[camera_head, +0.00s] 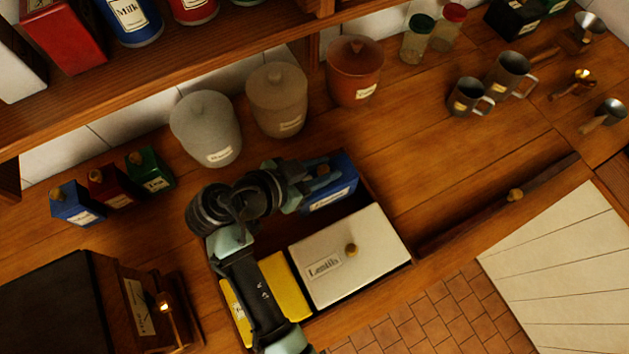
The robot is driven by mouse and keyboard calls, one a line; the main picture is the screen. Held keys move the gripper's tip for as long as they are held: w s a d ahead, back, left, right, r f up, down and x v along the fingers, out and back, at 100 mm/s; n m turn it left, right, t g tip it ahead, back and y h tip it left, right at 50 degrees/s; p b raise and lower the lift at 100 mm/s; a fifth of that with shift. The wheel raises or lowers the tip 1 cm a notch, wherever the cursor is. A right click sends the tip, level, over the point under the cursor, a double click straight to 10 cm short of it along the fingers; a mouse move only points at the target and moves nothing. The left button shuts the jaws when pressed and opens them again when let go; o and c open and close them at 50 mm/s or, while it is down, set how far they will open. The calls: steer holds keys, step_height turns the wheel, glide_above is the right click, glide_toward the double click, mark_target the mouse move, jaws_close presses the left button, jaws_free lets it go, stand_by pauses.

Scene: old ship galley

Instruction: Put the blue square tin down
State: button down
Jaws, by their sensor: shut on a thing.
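The blue square tin (334,195) has a pale label on its front side. It is at the back right corner of a wooden box (385,206) in the middle of the counter. My gripper (318,173) is shut on the tin at its top, reaching in from the left. The gripper and wrist cover part of the tin's top and left. I cannot tell whether the tin's bottom touches the box floor.
A white tin labelled Lentils (350,255) and a yellow tin (284,287) fill the box's front. Lidded canisters (277,100) stand behind. Small blue, red and green tins (110,186) stand left. Mugs (510,75) stand right. The counter (420,160) right of the box is clear.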

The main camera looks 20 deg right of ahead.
steer(key=shift+f+p, duration=0.35)
steer(key=shift+f, duration=2.2)
steer(key=shift+f, duration=0.2)
steer(key=c, duration=0.7)
jaws_free()
steer(key=shift+o, duration=0.2)
steer(key=shift+r, duration=0.1)
steer(key=shift+a+r, duration=0.1)
steer(key=shift+r, duration=0.05)
steer(key=b+v, duration=0.2)
steer(key=v, duration=0.9)
steer(key=shift+a+r, duration=0.25)
steer(key=shift+a, duration=0.05)
